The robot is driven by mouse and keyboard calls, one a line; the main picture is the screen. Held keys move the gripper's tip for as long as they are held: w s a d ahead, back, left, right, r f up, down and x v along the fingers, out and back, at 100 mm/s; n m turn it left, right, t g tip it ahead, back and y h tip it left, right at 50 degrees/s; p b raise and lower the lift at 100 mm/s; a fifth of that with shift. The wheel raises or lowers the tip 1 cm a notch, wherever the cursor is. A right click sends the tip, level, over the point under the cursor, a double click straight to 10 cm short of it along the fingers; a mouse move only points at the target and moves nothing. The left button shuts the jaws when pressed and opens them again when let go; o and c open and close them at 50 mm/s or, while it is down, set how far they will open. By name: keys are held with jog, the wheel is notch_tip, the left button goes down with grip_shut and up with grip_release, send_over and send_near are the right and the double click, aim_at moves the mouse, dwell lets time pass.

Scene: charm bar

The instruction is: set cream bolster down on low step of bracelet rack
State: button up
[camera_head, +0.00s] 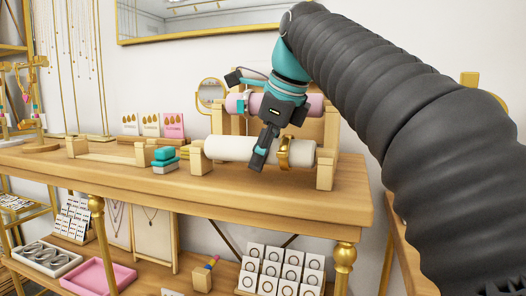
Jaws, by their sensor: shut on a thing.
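The cream bolster (229,149) is a pale roll lying nearly level across the front of the bracelet rack (325,172), with a gold bracelet (284,152) around its right half. My gripper (259,158) comes down from above and is shut on the bolster near its middle, left of the bracelet. The bolster's ends are at the low step's wooden end posts (198,162). I cannot tell whether it rests on them or is just above. A pink bolster (315,104) lies on the higher step behind, partly hidden by my gripper.
Earring cards (151,125) and a round mirror (211,92) stand behind. The tabletop in front of the rack is clear.

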jog(key=shift+f, duration=0.2)
jog(key=o, duration=1.4)
jog(key=shift+c, duration=0.2)
jog(key=shift+r, duration=0.1)
